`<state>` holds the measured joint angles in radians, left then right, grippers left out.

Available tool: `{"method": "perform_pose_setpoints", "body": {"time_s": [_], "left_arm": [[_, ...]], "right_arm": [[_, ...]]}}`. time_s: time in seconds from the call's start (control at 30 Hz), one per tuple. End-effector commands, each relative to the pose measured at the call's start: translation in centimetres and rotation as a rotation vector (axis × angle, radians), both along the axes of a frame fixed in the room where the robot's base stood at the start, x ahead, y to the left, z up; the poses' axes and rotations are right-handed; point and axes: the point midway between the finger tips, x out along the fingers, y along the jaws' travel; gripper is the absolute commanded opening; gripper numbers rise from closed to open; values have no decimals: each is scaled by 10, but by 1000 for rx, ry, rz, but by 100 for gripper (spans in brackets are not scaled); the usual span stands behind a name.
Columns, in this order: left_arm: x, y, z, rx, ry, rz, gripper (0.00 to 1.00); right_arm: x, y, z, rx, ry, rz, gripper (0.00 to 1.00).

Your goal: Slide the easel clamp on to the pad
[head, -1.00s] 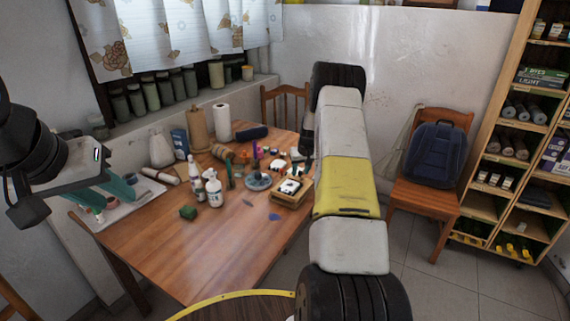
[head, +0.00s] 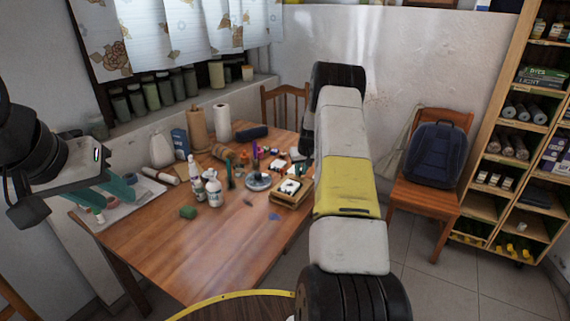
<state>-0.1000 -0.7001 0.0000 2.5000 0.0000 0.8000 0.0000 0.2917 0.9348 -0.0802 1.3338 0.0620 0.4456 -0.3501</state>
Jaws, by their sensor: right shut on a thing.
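My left gripper (head: 113,196) is at the left, over a pale tray on the table. Its two teal fingers are apart, with nothing seen between them. My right arm crosses the middle of the view and hides most of my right gripper (head: 303,167), which is at the table's right edge. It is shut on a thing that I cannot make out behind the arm. A small wooden box (head: 281,202) with a white and dark top stands just left of and below it. I cannot make out the easel clamp or the pad for certain.
The wooden table (head: 190,255) holds bottles, paper rolls, a green block (head: 188,212) and several small items towards the back. Its front is clear. A chair with a blue backpack (head: 435,155) and a shelf (head: 480,205) stand at the right. A yellow-rimmed round top (head: 225,297) is at the bottom.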

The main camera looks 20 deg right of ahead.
Motion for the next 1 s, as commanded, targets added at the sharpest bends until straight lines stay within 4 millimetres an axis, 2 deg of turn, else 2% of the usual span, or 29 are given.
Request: {"method": "perform_pose_setpoints", "body": {"time_s": [0.83, 1.0], "left_arm": [[0, 0, 0, 0, 0, 0, 36], [0, 0, 0, 0, 0, 0, 36]], "right_arm": [[0, 0, 0, 0, 0, 0, 0], [-6, 7, 0, 2, 2, 0, 0]]}}
